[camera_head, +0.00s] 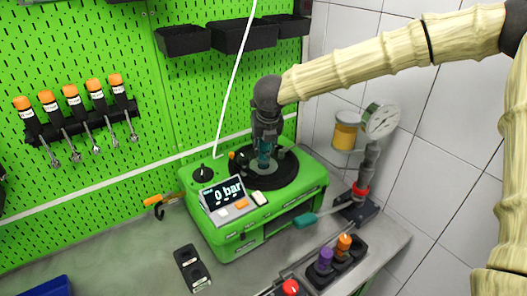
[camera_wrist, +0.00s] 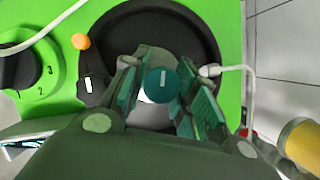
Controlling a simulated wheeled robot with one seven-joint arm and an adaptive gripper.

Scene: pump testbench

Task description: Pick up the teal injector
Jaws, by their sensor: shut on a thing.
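The teal injector (camera_wrist: 161,84) stands upright between my fingers in the wrist view, its round teal top with a white mark facing the camera. In the head view only a bit of its teal body (camera_head: 264,158) shows between the fingers. My gripper (camera_head: 265,146) points down over the black round plate on the green test bench and is shut on the teal injector. The injector's lower end is hidden, so I cannot tell whether it is still seated in the plate.
The green test bench (camera_head: 222,240) has a display reading 0 bar (camera_head: 223,191). A black rack holds purple (camera_head: 324,260), orange (camera_head: 344,242) and red (camera_head: 290,287) topped injectors. A white cable hangs nearby.

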